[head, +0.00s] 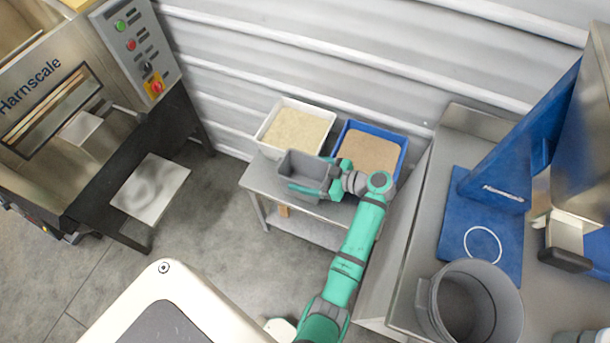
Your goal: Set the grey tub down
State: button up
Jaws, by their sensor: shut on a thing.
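The grey tub (301,165) is a small, open-topped rectangular container near the middle of the head view. My gripper (318,190) is shut on its near right side. The tub appears upright and empty. It overlaps the front edge of the small grey table (258,180) in the picture. I cannot tell whether it touches the table or hangs above it. My green arm reaches up to it from the bottom of the view and hides part of the table's right side.
A white bin (268,124) and a blue bin (403,150), both holding granular material, stand on the table behind the tub. A steel bench on the right bears a grey bucket (428,310) and a blue machine (480,215). A Harnscale machine (70,75) stands at left.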

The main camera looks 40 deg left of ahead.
aim_at(325, 180)
jog(key=shift+f, duration=0.7)
jog(key=shift+f, duration=0.6)
jog(key=o, duration=1.4)
jog(key=shift+r, duration=0.25)
jog(key=v, duration=0.7)
jog(key=shift+w+d+r, duration=0.1)
jog(key=shift+d+r, duration=0.1)
jog(key=shift+r, duration=0.2)
